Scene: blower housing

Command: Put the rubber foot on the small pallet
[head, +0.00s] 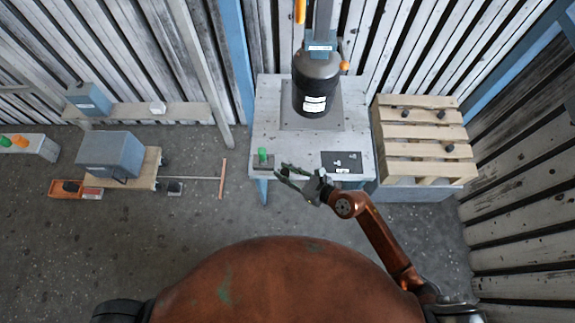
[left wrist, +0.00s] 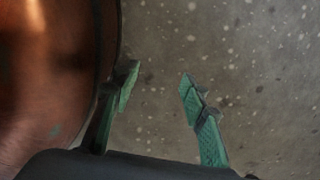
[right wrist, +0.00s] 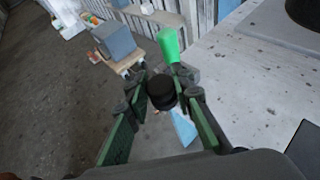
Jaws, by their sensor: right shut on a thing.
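My right gripper (head: 287,174) is at the front edge of the grey work table, near its left front corner. In the right wrist view the right gripper (right wrist: 160,95) is shut on a black round rubber foot (right wrist: 161,92), held between its fingertips. The small wooden pallet (head: 420,131) lies to the right of the table on a grey block, with 3 dark feet on its slats. It is well to the right of the right gripper. My left gripper (left wrist: 157,82) is open and empty above bare floor, beside my own rust-coloured body; the head view does not show it.
A dark press-like machine (head: 316,80) stands on the table (head: 268,125). A cart with a grey box (head: 110,154) stands left; floor between is mostly clear.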

